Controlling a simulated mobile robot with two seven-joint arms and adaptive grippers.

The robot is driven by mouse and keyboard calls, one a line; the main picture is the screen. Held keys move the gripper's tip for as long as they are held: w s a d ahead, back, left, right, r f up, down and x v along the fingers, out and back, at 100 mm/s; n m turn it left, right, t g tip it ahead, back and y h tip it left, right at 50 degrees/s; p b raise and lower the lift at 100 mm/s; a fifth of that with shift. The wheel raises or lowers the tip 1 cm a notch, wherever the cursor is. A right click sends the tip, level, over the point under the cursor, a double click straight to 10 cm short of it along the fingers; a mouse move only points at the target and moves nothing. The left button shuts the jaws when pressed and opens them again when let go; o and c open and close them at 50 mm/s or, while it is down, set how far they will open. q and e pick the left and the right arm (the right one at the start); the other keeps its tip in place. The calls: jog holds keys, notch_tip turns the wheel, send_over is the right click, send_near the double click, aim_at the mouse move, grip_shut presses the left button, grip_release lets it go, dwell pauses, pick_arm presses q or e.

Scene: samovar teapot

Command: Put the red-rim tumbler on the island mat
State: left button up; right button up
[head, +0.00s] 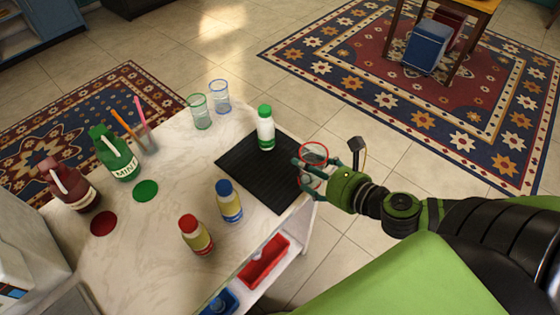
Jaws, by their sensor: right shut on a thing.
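The red-rim tumbler (313,156) is clear glass with a red rim. My right gripper (308,174) is shut on it and holds it at the right edge of the black ribbed mat (262,181). Whether the tumbler's base touches the mat is hidden by the gripper. The mat lies on the right part of the pale island top. A white bottle with a green cap (266,130) stands on the mat's far part. My left gripper is not in view.
Green-rim (199,112) and blue-rim (219,97) tumblers stand at the far edge. A blue-capped bottle (229,203) and a red-capped bottle (196,236) stand left of the mat. Canisters (117,160) stand further left. The mat's middle is clear.

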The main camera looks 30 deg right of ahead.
jog(key=x, duration=0.3)
jog(key=shift+w+a+f, duration=0.1)
jog(key=shift+a+f, duration=0.1)
jog(key=shift+a, duration=0.15)
jog(key=w+a+f, duration=0.1)
jog(key=w+f, duration=0.1)
jog(key=w+f+p, duration=0.1)
jog(key=w+f, duration=0.1)
jog(key=f, duration=0.1)
jog(key=w+a+f, duration=0.1)
jog(key=w+f, duration=0.2)
jog(key=shift+a+f, duration=0.15)
jog(key=shift+a, duration=0.2)
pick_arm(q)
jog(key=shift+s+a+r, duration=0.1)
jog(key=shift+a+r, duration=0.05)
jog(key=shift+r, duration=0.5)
pick_arm(e)
jog(key=shift+f, duration=0.25)
jog(key=shift+f, duration=0.2)
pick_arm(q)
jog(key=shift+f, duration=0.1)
pick_arm(e)
jog(key=o, duration=1.2)
jog(key=shift+c, duration=0.2)
jog(key=shift+r, duration=0.1)
